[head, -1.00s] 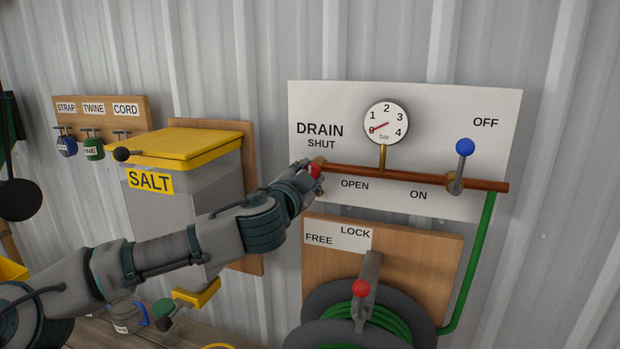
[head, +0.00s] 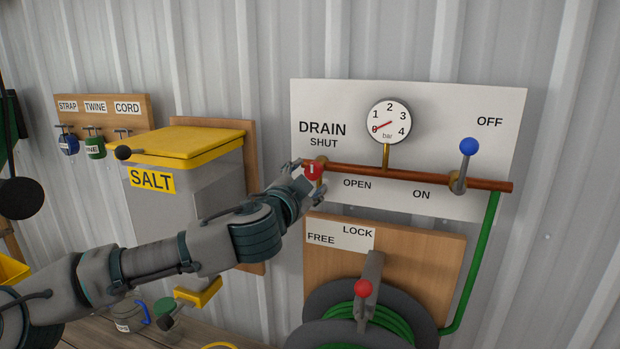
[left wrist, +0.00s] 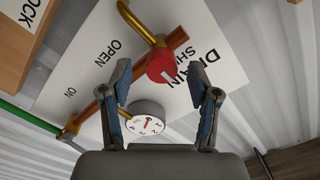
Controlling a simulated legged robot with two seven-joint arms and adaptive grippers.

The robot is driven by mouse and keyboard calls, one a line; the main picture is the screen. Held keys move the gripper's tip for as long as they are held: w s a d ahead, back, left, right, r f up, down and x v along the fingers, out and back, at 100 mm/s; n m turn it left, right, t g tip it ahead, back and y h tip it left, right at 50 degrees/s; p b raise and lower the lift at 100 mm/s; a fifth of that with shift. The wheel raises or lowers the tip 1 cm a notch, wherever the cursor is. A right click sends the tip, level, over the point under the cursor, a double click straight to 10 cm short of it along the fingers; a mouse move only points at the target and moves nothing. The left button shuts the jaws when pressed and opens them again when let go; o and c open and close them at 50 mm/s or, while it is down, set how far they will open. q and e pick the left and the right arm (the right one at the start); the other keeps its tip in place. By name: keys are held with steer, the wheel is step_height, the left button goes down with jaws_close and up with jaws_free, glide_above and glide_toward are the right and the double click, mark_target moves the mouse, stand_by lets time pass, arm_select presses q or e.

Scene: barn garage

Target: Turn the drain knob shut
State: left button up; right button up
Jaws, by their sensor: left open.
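The red drain knob (head: 313,171) is at the left end of the copper pipe, below the DRAIN and SHUT labels on the white panel (head: 450,110). A pale line marks its face, pointing roughly upward in the head view. My left gripper (head: 302,172) is just left of the knob, with its fingers toward the panel. In the left wrist view the knob (left wrist: 162,64) lies ahead, between and slightly beyond the two open, blue-padded fingertips (left wrist: 162,84). I see no finger touching it. My right gripper is not in view.
The copper pipe (head: 420,178) carries a pressure gauge (head: 388,121) reading near 0 and a blue-tipped lever (head: 468,147). Below is a hose reel with a red-tipped lever (head: 363,288). A yellow-lidded SALT bin (head: 190,142) stands left, close behind my arm.

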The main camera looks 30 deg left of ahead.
arm_select(q)
steer(key=v, duration=0.9)
steer(key=shift+s+f, duration=0.2)
steer(key=shift+s, duration=0.15)
